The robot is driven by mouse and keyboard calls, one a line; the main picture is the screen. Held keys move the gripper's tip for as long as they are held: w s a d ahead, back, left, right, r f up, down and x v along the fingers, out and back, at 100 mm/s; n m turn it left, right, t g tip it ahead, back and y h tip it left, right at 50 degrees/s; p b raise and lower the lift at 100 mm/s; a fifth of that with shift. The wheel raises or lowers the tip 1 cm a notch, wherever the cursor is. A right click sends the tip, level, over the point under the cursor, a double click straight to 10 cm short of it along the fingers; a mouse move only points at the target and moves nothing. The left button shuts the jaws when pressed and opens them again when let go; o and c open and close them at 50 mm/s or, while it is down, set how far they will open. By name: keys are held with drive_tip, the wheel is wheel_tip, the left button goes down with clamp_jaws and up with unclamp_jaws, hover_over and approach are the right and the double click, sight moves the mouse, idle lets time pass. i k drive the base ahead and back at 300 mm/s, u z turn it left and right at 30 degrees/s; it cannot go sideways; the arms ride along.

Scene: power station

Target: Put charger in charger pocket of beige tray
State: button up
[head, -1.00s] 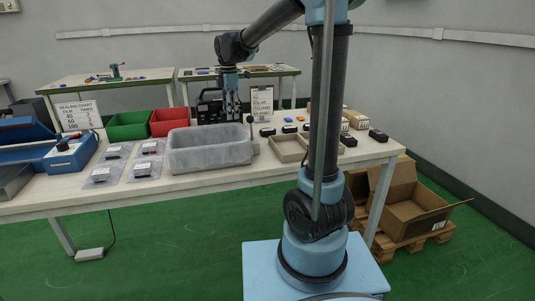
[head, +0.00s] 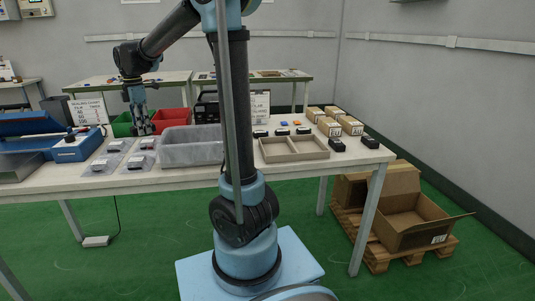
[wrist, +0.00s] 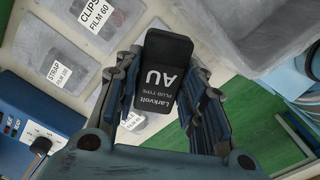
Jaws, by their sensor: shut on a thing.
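My gripper (head: 142,130) is at the left of the table in the head view, in front of the green and red bins. In the wrist view my gripper (wrist: 162,88) is shut on a black charger (wrist: 168,58) with white print reading Larkvolt, plug type AU. The charger sits between both fingers, above the bagged items. The beige tray (head: 292,159) lies on the table to the right of my arm column in the head view. Two pockets show in it, and they look empty. The tray is not in the wrist view.
A grey bin (head: 190,154) stands between my gripper and the tray. Bagged packets (head: 106,163) lie left of it, near a blue sealing machine (head: 78,147). Dark blocks (head: 337,145) and small cartons (head: 351,125) stand right of and behind the tray. A sign (head: 260,105) stands behind.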

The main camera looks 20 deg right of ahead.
sight(276, 152)
drive_tip(key=z, duration=0.05)
drive_tip(key=k, duration=1)
drive_tip(key=z, duration=1)
drive_tip(key=i, duration=0.5)
drive_tip(key=u, duration=0.05)
